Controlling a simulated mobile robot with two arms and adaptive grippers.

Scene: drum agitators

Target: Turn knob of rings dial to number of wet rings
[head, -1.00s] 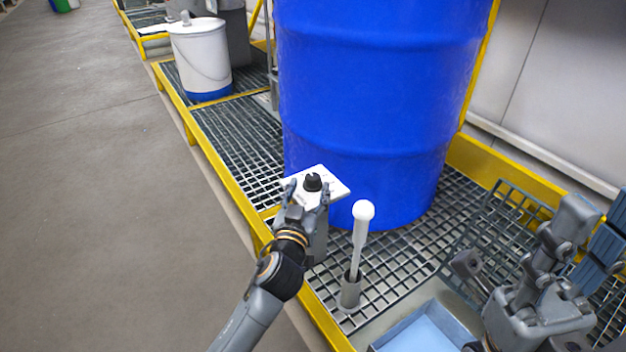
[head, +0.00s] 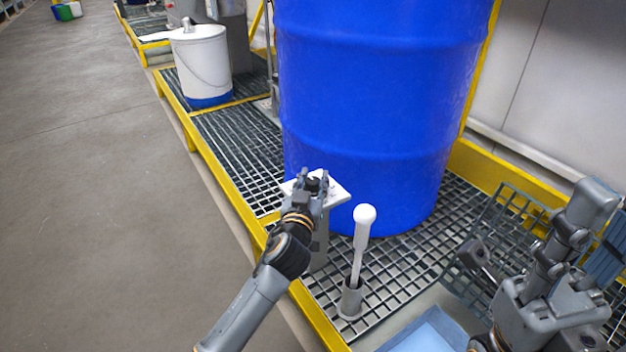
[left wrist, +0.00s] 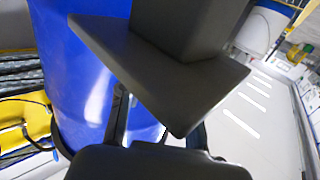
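The rings dial is a small white plate (head: 338,194) on a grey post in front of the blue drum, with a black knob (head: 314,185) on top. My left gripper (head: 314,176) is at the knob, with its fingers on either side of it. I cannot tell whether they touch it. The left wrist view shows the plate's dark underside (left wrist: 150,75) hiding the fingertips. A white rod with a ball top (head: 363,235) stands in a grey holder right of the dial; no rings can be made out on it. My right gripper (head: 528,238) is open and empty at the right.
The large blue drum (head: 370,100) stands close behind the dial on a grating with a yellow edge. A light-blue tray (head: 430,335) is at the bottom right. A grey wire rack (head: 500,215) leans near my right arm. A white pail (head: 202,62) stands farther back.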

